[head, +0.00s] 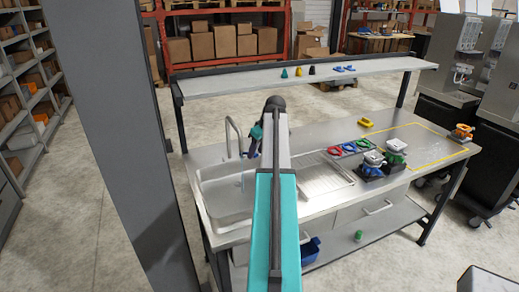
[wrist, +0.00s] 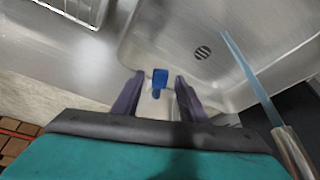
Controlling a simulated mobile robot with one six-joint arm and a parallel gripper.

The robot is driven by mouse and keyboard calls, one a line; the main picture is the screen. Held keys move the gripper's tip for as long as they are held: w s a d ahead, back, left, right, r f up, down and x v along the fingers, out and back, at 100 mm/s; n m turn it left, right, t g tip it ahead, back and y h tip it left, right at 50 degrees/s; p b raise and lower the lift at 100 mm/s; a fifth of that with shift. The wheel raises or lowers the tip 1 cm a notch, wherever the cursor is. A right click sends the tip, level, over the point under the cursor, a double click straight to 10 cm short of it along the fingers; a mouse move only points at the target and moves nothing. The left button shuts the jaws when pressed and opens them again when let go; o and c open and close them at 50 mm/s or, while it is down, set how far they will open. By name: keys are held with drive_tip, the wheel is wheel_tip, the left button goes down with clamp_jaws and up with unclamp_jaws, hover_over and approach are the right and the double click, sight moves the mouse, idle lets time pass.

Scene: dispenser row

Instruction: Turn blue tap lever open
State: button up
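The blue tap lever (wrist: 160,78) is a small blue tab on a pale stem, near the middle of the wrist view at the sink's edge. My gripper (wrist: 159,92) is open, with one dark purple finger on each side of the lever and a gap visible on both sides. The metal spout (wrist: 294,150) is at the lower right of the wrist view. A pale blue, stream-like strip (wrist: 250,77) runs from its end over the sink. In the head view the curved tap (head: 230,137) stands behind the sink, and my arm hides the lever.
The steel sink (wrist: 145,40) has a round drain. A ribbed drainboard (head: 322,176) lies to its right. Coloured rings (head: 349,147) and dark-based devices (head: 372,164) stand farther right on the counter. A raised shelf (head: 220,84) spans the back.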

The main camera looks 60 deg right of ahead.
drive_tip(key=shift+r, duration=0.15)
drive_tip(key=b+v, duration=0.3)
drive_tip(key=v, duration=1)
drive_tip(key=shift+s+r+b, duration=0.2)
drive_tip(key=shift+r+b, duration=0.05)
drive_tip(key=shift+b, duration=0.15)
